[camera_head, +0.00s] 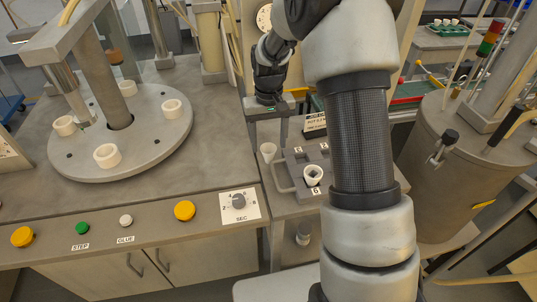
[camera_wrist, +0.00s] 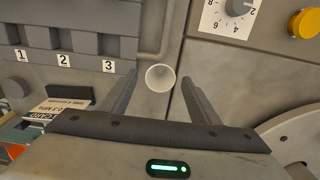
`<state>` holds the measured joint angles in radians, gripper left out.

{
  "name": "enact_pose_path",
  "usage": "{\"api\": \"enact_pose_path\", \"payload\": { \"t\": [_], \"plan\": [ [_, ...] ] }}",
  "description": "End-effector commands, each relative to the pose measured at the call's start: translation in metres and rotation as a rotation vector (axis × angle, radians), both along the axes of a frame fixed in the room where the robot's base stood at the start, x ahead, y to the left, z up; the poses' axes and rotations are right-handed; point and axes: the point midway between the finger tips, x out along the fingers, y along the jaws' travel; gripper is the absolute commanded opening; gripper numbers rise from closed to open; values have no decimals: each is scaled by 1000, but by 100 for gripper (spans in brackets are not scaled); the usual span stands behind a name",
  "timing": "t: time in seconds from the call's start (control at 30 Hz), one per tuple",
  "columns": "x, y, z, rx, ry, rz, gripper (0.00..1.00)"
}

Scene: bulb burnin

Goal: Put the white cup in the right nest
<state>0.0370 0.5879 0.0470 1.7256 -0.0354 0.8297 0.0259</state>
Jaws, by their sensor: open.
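The white cup (camera_head: 268,152) stands upright on the grey surface, just left of the grey tray (camera_head: 284,178). In the wrist view the cup (camera_wrist: 160,77) shows its open mouth between my two fingers. My gripper (camera_wrist: 160,90) is open, with one finger on each side of the cup and a gap to both. I cannot tell which recess is the right nest.
A round grey turntable (camera_head: 140,150) with several white rings stands at left. The dial plate (camera_head: 239,206) and yellow button (camera_head: 184,211) lie in front. A grey block (camera_wrist: 60,40) with labels 1, 2, 3 is in the wrist view. A metal drum (camera_head: 455,190) stands right.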

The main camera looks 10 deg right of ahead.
Motion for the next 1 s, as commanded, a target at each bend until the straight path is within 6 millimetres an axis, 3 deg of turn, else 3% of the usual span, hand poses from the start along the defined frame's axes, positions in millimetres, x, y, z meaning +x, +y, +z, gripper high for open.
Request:
{"api": "enact_pose_path", "payload": {
  "t": [0.13,0.4,0.63,0.7,1.0],
  "plan": [
    [0,1,-17,0,0,0,57],
    [1,1,-19,0,-1,0,57],
    [0,1,-19,0,-1,0,18],
    [1,1,-19,0,-1,0,13],
    [1,1,-8,0,-4,0,13]
  ]
}}
